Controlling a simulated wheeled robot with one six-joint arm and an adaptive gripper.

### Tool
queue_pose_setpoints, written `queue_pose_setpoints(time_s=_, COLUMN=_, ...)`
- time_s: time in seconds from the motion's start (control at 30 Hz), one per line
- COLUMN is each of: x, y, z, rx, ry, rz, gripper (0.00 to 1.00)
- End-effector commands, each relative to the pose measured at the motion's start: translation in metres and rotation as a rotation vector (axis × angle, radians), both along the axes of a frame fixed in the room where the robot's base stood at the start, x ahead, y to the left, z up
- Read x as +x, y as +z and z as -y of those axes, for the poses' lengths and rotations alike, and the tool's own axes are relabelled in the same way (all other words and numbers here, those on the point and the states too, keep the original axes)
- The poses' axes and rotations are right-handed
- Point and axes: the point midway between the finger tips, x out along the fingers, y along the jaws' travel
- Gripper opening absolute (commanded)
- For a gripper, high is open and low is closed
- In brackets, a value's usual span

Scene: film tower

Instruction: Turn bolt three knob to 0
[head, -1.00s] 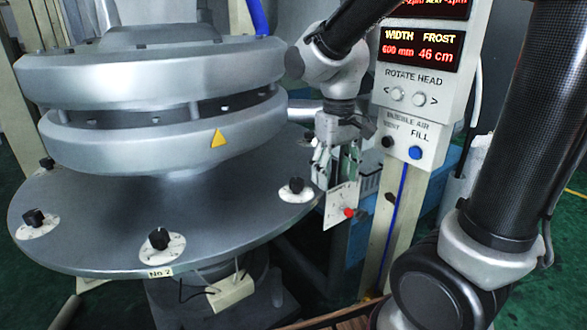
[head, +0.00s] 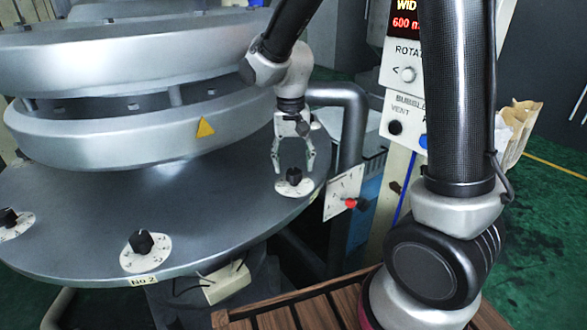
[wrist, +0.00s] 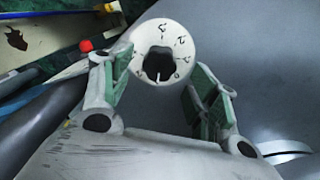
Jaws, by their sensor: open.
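A black knob (head: 293,175) stands on a round white dial (head: 282,188) at the right rim of the grey round plate. No bolt number is readable beside it. My gripper (head: 294,167) is open just above this knob, pointing down, one finger on each side. In the wrist view, the knob (wrist: 158,62) lies between the spread green-padded fingers, apparently untouched. Its dial (wrist: 176,34) shows handwritten numerals. A small white mark shows at the knob's lower edge, close to what looks like 0; the exact setting is hard to read.
Another knob (head: 141,242) sits by the No 2 label (head: 144,281), and a further one (head: 9,218) at far left. The silver ring (head: 130,135) overhangs the grey plate (head: 220,215). A panel with a red knob (head: 350,203) stands just right of the plate.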

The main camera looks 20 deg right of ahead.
Motion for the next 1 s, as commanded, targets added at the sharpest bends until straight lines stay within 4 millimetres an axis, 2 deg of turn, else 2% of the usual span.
queue_pose_setpoints(time_s=0.1, x=-0.001, y=-0.018, z=0.001, rx=-0.001, ry=0.000, rz=-0.002, gripper=0.60)
queue_pose_setpoints(time_s=0.2, x=0.000, y=-0.026, z=0.001, rx=-0.001, ry=0.001, rz=-0.001, gripper=0.60)
queue_pose_setpoints(time_s=0.5, x=0.000, y=-0.030, z=0.001, rx=0.001, ry=0.001, rz=0.001, gripper=0.60)
queue_pose_setpoints(time_s=0.57, x=0.000, y=-0.030, z=0.001, rx=0.001, ry=0.001, rz=0.001, gripper=0.53)
queue_pose_setpoints(time_s=0.77, x=0.000, y=-0.030, z=0.001, rx=0.001, ry=0.001, rz=0.001, gripper=0.16)
queue_pose_setpoints(time_s=0.8, x=0.000, y=-0.030, z=0.001, rx=0.001, ry=0.001, rz=0.001, gripper=0.14)
queue_pose_setpoints(time_s=1.0, x=0.000, y=-0.030, z=0.001, rx=0.001, ry=0.009, rz=0.001, gripper=0.14)
